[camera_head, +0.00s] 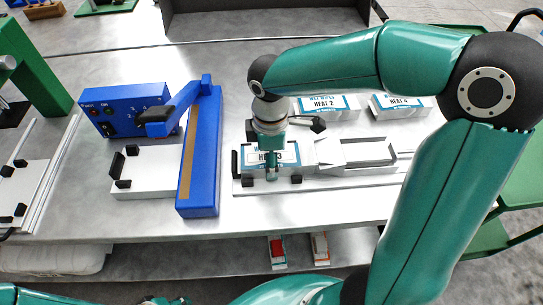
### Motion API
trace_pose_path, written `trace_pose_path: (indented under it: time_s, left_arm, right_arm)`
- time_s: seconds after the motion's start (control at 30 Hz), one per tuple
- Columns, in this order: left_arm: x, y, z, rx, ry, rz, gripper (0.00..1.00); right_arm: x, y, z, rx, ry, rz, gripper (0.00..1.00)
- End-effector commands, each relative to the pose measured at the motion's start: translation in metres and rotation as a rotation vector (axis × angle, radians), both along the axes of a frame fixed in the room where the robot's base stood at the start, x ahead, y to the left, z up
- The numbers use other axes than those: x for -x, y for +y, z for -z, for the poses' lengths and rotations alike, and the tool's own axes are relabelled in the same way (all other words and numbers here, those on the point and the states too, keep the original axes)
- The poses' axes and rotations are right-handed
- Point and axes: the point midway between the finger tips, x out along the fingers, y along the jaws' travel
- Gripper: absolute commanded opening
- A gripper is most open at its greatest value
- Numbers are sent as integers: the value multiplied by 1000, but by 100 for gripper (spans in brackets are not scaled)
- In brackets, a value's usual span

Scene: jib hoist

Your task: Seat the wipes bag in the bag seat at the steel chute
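The wipes bag (287,153), white and blue with a label that reads as HEAT 3, lies between black corner stops at the left end of a steel fixture. The steel chute (352,150) adjoins its right side. The bag seat (248,185) is the left end of this fixture, with black stops around it. My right gripper (271,174) points down over the bag, and a teal finger crosses its front face. The gripper covers part of the bag and label. I cannot tell whether the fingers are closed on it.
A blue sealer (200,155) with a control box (125,108) stands left of the fixture. Bags marked HEAT 2 (327,103) and HEAT 4 (402,103) lie behind the chute. The steel bench front (330,212) is clear. A green frame (35,65) stands far left.

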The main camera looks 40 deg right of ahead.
Motion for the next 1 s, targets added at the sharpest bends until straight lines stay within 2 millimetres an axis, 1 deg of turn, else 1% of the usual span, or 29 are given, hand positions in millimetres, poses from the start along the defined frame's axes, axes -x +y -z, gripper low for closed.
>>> trace_pose_path:
  time_s: [0.03,0.2,0.53,0.67,0.77,0.87,1.0]
  left_arm:
    - [0,0,1,0,0,0,40]
    - [0,0,0,0,0,0,40]
    - [0,0,0,0,0,0,40]
    - [0,0,0,0,0,0,40]
    - [0,0,0,0,0,0,40]
    - [0,0,0,0,0,0,40]
    - [0,0,0,0,0,0,40]
  right_arm:
    - [0,0,1,0,0,0,67]
    - [0,0,0,0,0,0,95]
    - [0,0,0,0,0,0,95]
    - [-1,0,-7,1,-2,0,95]
    - [-1,0,-19,0,-4,-1,95]
    - [-1,0,-36,-1,-5,0,95]
    - [-1,0,-65,-1,-5,0,95]
